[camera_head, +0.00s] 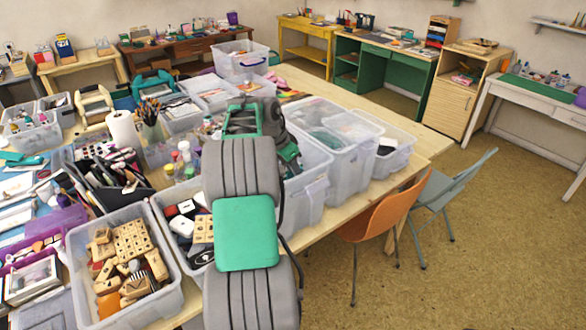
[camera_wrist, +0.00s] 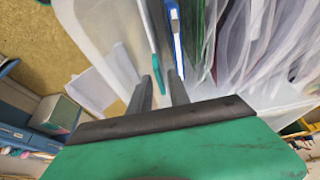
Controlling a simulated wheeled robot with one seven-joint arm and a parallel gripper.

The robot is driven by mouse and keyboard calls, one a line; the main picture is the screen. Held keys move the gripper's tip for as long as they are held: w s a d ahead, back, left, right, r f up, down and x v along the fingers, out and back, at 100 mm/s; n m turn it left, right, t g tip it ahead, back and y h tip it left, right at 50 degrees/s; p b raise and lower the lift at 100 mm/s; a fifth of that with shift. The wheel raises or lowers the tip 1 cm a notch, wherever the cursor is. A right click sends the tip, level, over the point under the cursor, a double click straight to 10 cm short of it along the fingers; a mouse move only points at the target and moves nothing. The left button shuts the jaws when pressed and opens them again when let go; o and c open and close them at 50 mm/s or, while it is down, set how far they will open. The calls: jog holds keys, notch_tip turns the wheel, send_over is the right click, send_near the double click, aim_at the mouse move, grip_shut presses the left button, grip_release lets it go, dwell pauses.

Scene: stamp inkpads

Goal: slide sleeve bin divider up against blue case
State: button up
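In the wrist view, my gripper (camera_wrist: 167,82) has its two dark fingers a small gap apart, pointing into a clear plastic bin. A thin upright piece with a teal edge (camera_wrist: 151,38), which looks like the divider, has its near end between or just beyond the fingertips; contact is unclear. A narrow blue and white item (camera_wrist: 174,28), likely the blue case, stands just right of it with a small gap. Clear sleeves (camera_wrist: 240,45) stand in the bin to the right. In the head view, my arm hides the gripper, divider and case.
In the head view, clear bins (camera_head: 305,185) stand on the table right of my arm. A bin of wooden stamps (camera_head: 125,270) is at the front left. An orange chair (camera_head: 380,215) and a grey chair (camera_head: 450,195) stand beside the table, with open floor beyond.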

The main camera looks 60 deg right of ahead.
grip_shut()
dwell(1.1)
